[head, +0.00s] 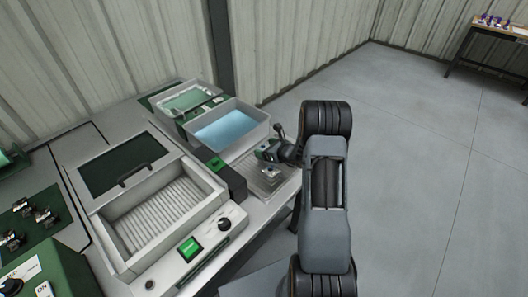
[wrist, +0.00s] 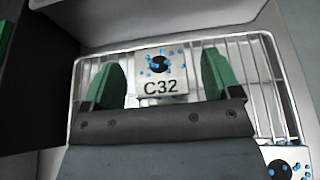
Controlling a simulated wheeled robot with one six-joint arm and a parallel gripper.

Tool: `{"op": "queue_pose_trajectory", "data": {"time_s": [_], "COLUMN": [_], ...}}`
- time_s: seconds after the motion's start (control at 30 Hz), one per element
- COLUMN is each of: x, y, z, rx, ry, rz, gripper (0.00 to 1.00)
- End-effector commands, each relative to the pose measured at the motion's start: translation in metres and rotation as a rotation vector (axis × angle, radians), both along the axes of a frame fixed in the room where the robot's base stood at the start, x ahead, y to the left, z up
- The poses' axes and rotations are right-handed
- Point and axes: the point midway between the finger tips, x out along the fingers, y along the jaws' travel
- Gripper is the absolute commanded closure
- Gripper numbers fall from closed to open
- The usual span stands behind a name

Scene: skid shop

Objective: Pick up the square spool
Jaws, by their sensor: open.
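A square metal block marked C32, which looks like the square spool (wrist: 161,88), lies on a wire rack (wrist: 262,62) in the wrist view. It has a dark round hole and blue drops on its top face. My gripper (wrist: 160,72) is open, with one green fingertip on each side of the block and gaps visible between. Whether the fingertips reach down to its level is unclear. In the head view my gripper (head: 270,155) is over the rack (head: 245,168) at the bench's right end, and hides part of it.
Another metal block with blue drops (wrist: 287,163) is at the lower right of the wrist view, partly cut off. A basin of blue liquid (head: 225,131) stands behind the rack. A ribbed open tank (head: 165,213) is to its left.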

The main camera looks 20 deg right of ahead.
Motion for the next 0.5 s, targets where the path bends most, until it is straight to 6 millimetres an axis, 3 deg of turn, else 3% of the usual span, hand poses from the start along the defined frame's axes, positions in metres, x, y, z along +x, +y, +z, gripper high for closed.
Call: {"op": "queue_pose_trajectory", "data": {"time_s": [0.4,0.5], "x": [0.0109,0.0109], "y": [0.0054,0.0054], "z": [-0.0051,-0.0050], "rx": [0.001,0.000], "ry": [-0.001,-0.001], "rz": [0.000,0.000], "gripper": [0.17,0.26]}}
